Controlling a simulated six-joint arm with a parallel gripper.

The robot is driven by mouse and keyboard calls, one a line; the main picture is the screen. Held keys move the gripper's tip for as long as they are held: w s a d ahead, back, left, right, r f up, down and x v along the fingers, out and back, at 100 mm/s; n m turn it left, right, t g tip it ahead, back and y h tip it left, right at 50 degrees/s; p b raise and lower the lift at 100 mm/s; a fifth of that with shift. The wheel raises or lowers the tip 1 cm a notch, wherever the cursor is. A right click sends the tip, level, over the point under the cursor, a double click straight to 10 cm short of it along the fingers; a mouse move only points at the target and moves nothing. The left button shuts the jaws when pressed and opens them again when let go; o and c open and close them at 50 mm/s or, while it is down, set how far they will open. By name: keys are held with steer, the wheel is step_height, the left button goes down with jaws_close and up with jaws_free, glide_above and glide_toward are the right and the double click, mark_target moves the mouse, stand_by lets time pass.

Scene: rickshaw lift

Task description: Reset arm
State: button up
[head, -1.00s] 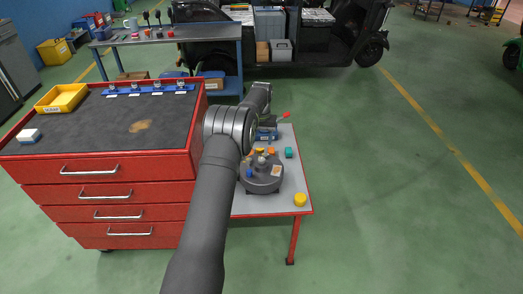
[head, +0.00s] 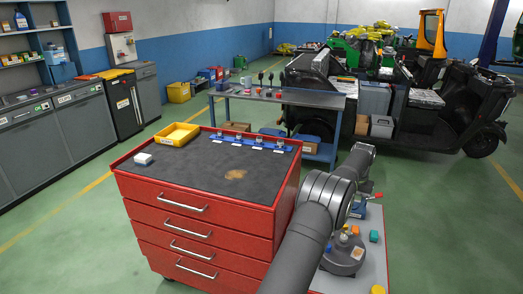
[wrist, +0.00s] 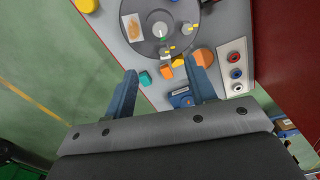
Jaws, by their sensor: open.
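My gripper (wrist: 160,66) is open in the wrist view, with its two blue-grey fingers apart and nothing held between them. It points down over a small grey-topped side table (wrist: 108,22). A round dark grey fixture (wrist: 187,40) with small knobs lies just beyond the fingertips; it also shows in the head view (head: 341,262). A teal block (wrist: 145,78) and an orange block (wrist: 166,72) appear between the fingers, on the table below. In the head view my arm crosses in front of the table, and my fingers are hidden.
A workbench (head: 290,97) and a rickshaw (head: 425,112) stand behind. Open floor lies to the right.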

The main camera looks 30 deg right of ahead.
mark_target(344, 237)
step_height(344, 237, down, 16)
steer(key=shift+f, duration=0.25)
steer(key=shift+r, duration=0.1)
stand_by(0.4)
